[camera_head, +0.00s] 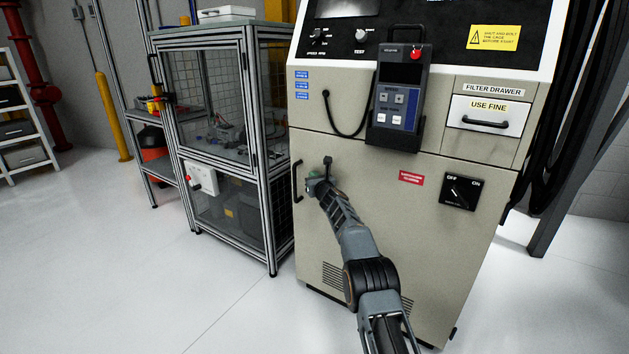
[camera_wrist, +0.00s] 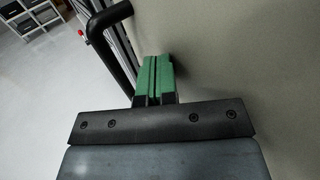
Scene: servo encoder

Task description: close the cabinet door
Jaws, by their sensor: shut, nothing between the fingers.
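The beige cabinet door (camera_head: 425,245) is the lower front panel of the control cabinet in the head view. It looks flush or nearly flush with the cabinet front, and I cannot make out a clear gap. Its black handle (camera_head: 296,182) is on the left edge; it shows at the upper left in the wrist view (camera_wrist: 112,48). My gripper (camera_head: 312,177) is close to the door, just right of the handle. In the wrist view its green fingers (camera_wrist: 153,76) are together and empty, beside the door surface (camera_wrist: 250,65). Contact with the door cannot be told.
A framed mesh enclosure (camera_head: 217,140) stands just left of the cabinet. A teach pendant (camera_head: 399,95) hangs on the cabinet front above the door. A rotary switch (camera_head: 459,192) is at the door's right. The floor (camera_head: 120,260) at the front left is clear.

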